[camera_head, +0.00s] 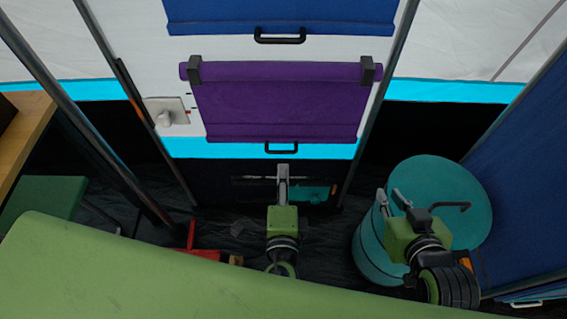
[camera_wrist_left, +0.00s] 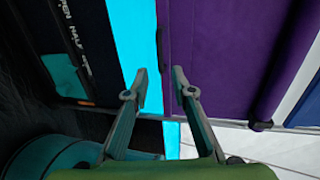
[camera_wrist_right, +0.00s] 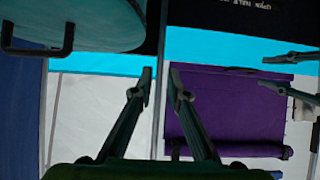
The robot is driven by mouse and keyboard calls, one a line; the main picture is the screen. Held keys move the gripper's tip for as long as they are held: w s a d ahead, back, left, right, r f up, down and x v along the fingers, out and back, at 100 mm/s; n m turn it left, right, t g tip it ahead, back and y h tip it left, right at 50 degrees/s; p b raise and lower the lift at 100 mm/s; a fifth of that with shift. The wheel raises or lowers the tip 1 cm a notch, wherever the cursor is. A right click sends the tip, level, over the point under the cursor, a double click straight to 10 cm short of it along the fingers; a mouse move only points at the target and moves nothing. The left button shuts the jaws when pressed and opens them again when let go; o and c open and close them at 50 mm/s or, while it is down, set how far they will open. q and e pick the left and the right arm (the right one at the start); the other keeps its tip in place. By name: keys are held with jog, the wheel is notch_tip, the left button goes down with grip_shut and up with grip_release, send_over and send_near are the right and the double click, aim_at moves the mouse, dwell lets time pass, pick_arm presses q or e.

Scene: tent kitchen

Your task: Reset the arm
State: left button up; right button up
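My left gripper (camera_head: 283,168) points toward the wall below the purple roll-up panel (camera_head: 280,105), near the panel's bottom handle. In the left wrist view its two fingers (camera_wrist_left: 159,72) are spread with nothing between them. My right gripper (camera_head: 391,193) is in front of the round teal drum (camera_head: 455,190), overlapping it in the head view. In the right wrist view its fingers (camera_wrist_right: 161,70) are apart and empty. The left gripper's spread fingers (camera_wrist_right: 288,75) also show at the right of that view. Contact between the grippers and nearby things cannot be told.
A blue panel (camera_head: 280,12) with a black handle is above the purple one. A green surface (camera_head: 120,270) fills the near left. A wooden shelf (camera_head: 25,130) stands at left. Tent poles flank the panels. A red object (camera_head: 190,237) lies low. A blue panel (camera_head: 530,180) stands at right.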

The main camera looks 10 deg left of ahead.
pick_arm(q)
jog(key=shift+v, duration=1)
